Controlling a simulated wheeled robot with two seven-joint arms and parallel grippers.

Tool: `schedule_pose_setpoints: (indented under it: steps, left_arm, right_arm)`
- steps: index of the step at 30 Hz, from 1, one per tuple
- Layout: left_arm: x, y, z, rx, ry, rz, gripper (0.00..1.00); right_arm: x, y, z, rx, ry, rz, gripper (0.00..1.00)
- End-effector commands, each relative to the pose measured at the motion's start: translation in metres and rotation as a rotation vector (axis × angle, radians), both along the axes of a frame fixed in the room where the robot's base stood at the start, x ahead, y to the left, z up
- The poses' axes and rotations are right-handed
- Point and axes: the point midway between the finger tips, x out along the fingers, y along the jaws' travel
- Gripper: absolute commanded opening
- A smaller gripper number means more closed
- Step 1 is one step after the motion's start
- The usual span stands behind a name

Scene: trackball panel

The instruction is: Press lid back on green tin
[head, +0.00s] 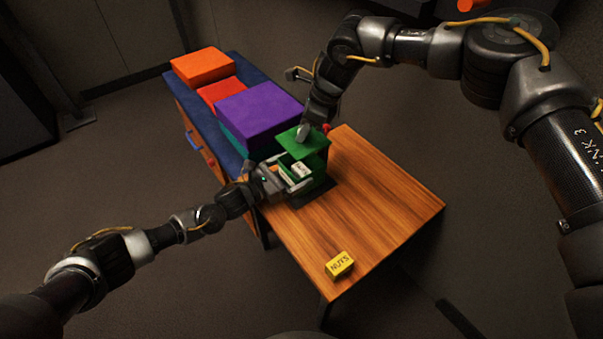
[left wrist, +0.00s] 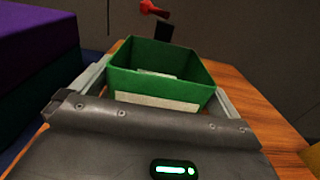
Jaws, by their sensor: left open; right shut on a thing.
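The green tin (head: 320,168) stands at the table's far left end, its top open, with a pale item inside. In the left wrist view the tin (left wrist: 150,82) shows its open rim and a pale label on its near wall. The green lid (head: 294,149) is tilted above the tin, apart from its rim as far as I can see. My right gripper (head: 303,133) is shut on the lid from above. My left gripper (head: 284,181) is open, its fingers on either side of the tin; I cannot tell whether they touch it.
The tin stands on a dark mat (head: 316,196) on the wooden table (head: 375,205). A yellow box marked NUTS (head: 339,264) lies near the front edge. A blue-topped cabinet behind carries a purple box (head: 258,108) and orange boxes (head: 203,66). The table's right half is clear.

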Motion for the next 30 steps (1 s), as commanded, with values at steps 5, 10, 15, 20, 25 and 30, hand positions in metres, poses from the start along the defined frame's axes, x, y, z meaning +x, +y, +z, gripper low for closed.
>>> schedule_pose_setpoints:
  steps: [5, 10, 15, 20, 25, 30]
  left_arm:
    - [0.011, -0.015, 0.000, -0.001, -0.001, 0.000, 1.00]
    - [0.014, -0.019, 0.000, 0.000, 0.000, 0.001, 1.00]
    - [0.014, -0.019, 0.000, 0.000, 0.000, 0.000, 1.00]
    - [0.014, -0.019, 0.000, 0.000, 0.000, 0.000, 0.91]
    - [0.014, -0.019, 0.000, 0.000, 0.000, 0.000, 0.69]
    - [0.014, -0.019, 0.000, 0.001, 0.001, 0.001, 0.54]
  right_arm:
    - [0.000, 0.000, 0.000, 0.000, 0.000, 0.000, 0.00]
    - [0.000, 0.000, 0.000, 0.000, 0.000, 0.000, 0.00]
    - [0.000, 0.000, 0.000, 0.000, 0.000, 0.000, 0.00]
    - [0.000, 0.000, 0.001, 0.000, 0.000, 0.000, 0.00]
    - [0.000, 0.000, 0.001, 0.000, -0.001, 0.000, 0.00]
    - [0.000, 0.000, 0.000, 0.000, 0.000, 0.000, 0.00]
